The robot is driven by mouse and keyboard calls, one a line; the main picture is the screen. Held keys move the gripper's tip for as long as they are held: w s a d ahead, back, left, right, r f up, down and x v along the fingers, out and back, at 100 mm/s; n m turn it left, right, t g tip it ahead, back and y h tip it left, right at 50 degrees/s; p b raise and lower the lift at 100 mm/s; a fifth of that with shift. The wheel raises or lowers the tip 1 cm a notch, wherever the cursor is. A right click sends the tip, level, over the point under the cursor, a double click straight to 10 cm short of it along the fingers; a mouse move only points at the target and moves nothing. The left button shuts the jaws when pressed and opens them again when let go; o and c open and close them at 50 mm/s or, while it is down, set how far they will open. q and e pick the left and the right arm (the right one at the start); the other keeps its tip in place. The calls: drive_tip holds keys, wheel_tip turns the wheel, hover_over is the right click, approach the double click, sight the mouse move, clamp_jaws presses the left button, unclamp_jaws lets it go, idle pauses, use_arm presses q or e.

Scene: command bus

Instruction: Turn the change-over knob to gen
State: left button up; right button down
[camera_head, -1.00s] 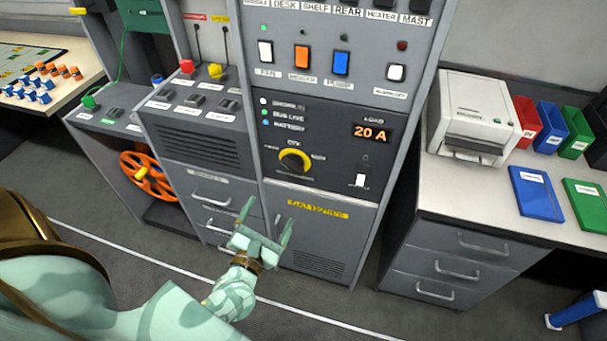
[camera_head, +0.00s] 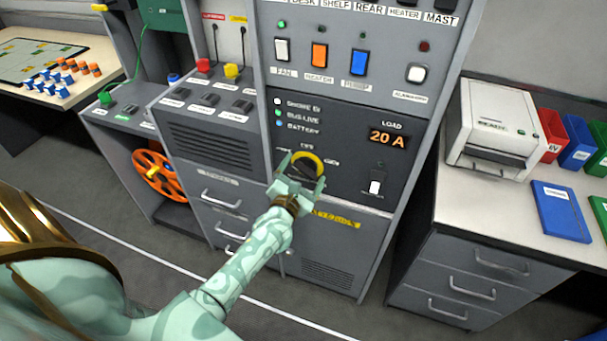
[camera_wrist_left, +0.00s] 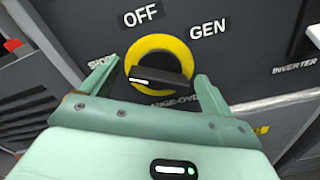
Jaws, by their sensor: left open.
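The change-over knob is a black bar handle (camera_wrist_left: 160,78) on a yellow ring (camera_head: 313,157), set in the dark panel below the status lights. In the left wrist view the OFF label (camera_wrist_left: 140,16) is above the ring, GEN (camera_wrist_left: 208,29) is at its upper right, and a partly hidden SHORE label is at its left. The white mark on the handle points left, towards SHORE. My left gripper (camera_head: 300,170) is open, its fingers (camera_wrist_left: 152,85) on either side of the knob with gaps between. It hides the knob's lower part in the head view. My right gripper is not in view.
A LOAD display (camera_head: 389,138) reads 20 A, with a white inverter switch (camera_head: 375,187) below it. Coloured rocker switches sit above. A desk with a printer (camera_head: 493,128) is at the right. Open floor lies in front.

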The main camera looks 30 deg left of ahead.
use_arm(q)
drive_tip(key=c, duration=1)
